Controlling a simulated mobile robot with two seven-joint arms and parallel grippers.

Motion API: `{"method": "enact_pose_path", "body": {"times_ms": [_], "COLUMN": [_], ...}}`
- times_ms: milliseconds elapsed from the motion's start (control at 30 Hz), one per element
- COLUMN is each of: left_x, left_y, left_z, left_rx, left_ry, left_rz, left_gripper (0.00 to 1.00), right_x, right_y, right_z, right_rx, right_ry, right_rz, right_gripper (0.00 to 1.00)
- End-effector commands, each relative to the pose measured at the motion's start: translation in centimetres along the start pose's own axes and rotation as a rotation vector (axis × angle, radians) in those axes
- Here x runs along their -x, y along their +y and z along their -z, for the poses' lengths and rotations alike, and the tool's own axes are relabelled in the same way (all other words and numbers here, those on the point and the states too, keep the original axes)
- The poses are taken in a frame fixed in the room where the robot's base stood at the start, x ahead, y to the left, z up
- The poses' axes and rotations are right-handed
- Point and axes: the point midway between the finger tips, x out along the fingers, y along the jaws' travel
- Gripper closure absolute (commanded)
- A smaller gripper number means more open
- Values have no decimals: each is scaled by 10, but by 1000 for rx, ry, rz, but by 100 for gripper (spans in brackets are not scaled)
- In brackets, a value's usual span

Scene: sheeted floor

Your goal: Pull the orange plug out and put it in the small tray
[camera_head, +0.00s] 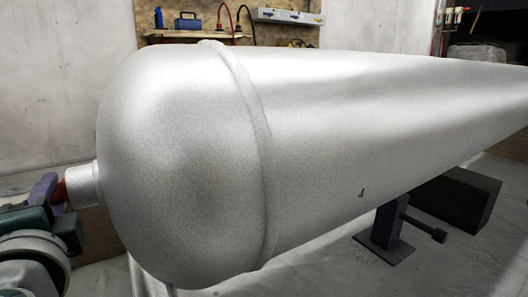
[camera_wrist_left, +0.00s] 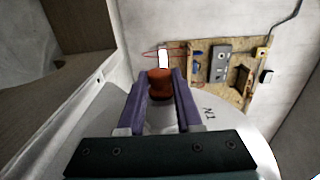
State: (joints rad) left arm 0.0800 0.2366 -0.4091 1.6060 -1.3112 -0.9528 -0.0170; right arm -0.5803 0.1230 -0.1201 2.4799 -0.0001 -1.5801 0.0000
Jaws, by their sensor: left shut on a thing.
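A large silvery tank (camera_head: 190,150) with a rounded end fills the middle of the head view. A short pale neck (camera_head: 82,186) sticks out of its left end. The orange plug (camera_head: 61,190) shows at the neck's mouth, partly hidden by my gripper. My left gripper (camera_head: 50,188) is shut on the plug. In the left wrist view the plug (camera_wrist_left: 160,84) sits between the tips of the two purple fingers. I cannot tell how far it sits in the neck. My right gripper is not in view. I cannot make out the small tray.
A wooden wall board (camera_wrist_left: 222,65) with devices and cables is behind the tank. A shelf (camera_head: 225,35) holds a blue toolbox (camera_head: 188,23). A dark stand (camera_head: 386,230) and a dark block (camera_head: 458,198) are under the tank on the right. The sheeted floor shows at the lower right.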

Motion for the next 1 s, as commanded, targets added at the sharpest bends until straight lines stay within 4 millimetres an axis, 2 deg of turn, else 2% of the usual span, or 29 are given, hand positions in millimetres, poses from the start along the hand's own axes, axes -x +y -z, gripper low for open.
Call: {"method": "enact_pose_path", "body": {"times_ms": [1000], "left_x": [0], "left_y": [0], "left_z": [-36], "left_rx": [-1], "left_ry": [-4], "left_rz": [0], "left_gripper": [100], "right_x": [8], "right_y": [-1], "right_z": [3], "right_rx": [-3], "right_ry": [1], "right_rz": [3], "right_gripper": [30]}}
